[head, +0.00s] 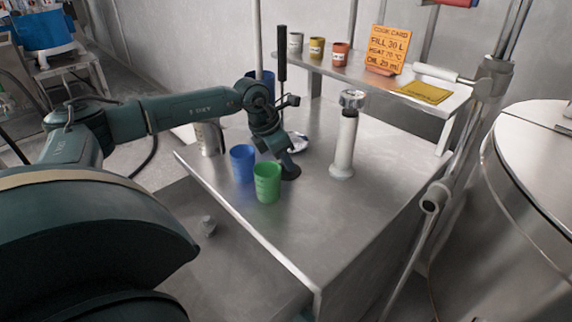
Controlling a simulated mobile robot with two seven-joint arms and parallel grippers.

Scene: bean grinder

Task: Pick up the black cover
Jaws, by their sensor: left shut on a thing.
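My left gripper (288,165) reaches down over the metal table, just behind and right of the green cup. It is shut on a small dark piece (291,174), which looks like the black cover. The piece is low at the tabletop; I cannot tell whether it touches it. The gripper and its shadowed side hide much of its shape. The white upright grinder (343,145) with a shiny metal top stands to the right, apart from the gripper. My right gripper is not in view.
A blue cup (243,164) and a green cup (267,182) stand close beside the gripper. A shiny dish (298,142) lies behind it. A raised shelf (360,75) holds small cups and an orange card (388,48). The table's front right is clear.

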